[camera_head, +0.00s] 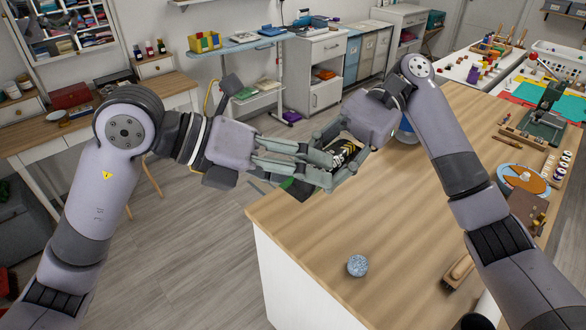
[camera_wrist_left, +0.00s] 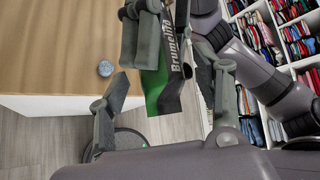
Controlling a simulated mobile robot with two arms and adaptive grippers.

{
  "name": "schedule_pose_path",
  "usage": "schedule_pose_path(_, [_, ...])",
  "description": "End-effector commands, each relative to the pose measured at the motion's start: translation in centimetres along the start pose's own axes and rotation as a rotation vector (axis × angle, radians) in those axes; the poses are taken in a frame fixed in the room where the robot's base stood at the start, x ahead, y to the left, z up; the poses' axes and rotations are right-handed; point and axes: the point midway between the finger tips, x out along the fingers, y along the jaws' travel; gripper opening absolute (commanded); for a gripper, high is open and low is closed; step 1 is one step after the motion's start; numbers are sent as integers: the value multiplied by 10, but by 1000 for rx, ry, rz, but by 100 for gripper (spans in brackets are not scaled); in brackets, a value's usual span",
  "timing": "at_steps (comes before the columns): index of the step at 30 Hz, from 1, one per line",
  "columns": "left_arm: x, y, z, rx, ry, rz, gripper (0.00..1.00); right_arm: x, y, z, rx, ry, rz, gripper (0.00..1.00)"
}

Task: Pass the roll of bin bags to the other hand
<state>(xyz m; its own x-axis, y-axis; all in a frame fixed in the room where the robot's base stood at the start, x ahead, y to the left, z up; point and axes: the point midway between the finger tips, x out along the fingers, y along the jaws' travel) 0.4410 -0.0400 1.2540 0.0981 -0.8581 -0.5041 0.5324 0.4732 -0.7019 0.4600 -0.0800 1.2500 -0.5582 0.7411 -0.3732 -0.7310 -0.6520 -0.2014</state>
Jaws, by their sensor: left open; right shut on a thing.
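The roll of bin bags (camera_wrist_left: 168,85) is black and green with white lettering in the left wrist view. In the head view only parts of the roll (camera_head: 345,153) show between the fingers. My right gripper (camera_head: 335,150) is shut on the roll and holds it in the air near the wooden worktop's left edge. My left gripper (camera_head: 326,168) is open, its fingers reaching in from the left close to the roll. In the left wrist view the green end of the roll lies between my left gripper's spread fingers (camera_wrist_left: 165,95). Whether they touch it is hidden.
The wooden worktop (camera_head: 330,220) lies below and to the right. A speckled bluish ball (camera_head: 357,266) and a wooden brush (camera_head: 458,271) are on it near the front. A blue object (camera_head: 406,128) stands behind my right arm. Grey floor is open at left.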

Motion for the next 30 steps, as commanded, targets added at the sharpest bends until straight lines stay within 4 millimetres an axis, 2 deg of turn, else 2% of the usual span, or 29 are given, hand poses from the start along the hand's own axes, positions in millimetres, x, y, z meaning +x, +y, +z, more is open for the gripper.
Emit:
schedule_pose_path(2, [0, 0, 0, 0, 0, 0, 57, 0, 0, 0, -1, 0, 0, 4])
schedule_pose_path(25, [0, 1, 0, -1, 0, 2, 6, 0, 0, 1, -2, -1, 0, 4])
schedule_pose_path(26, [-1, 0, 0, -1, -1, 1, 5, 0, 0, 1, -2, -1, 0, 37])
schedule_pose_path(30, [-1, 1, 0, -1, -1, 1, 0, 0, 0, 1, -2, -1, 0, 46])
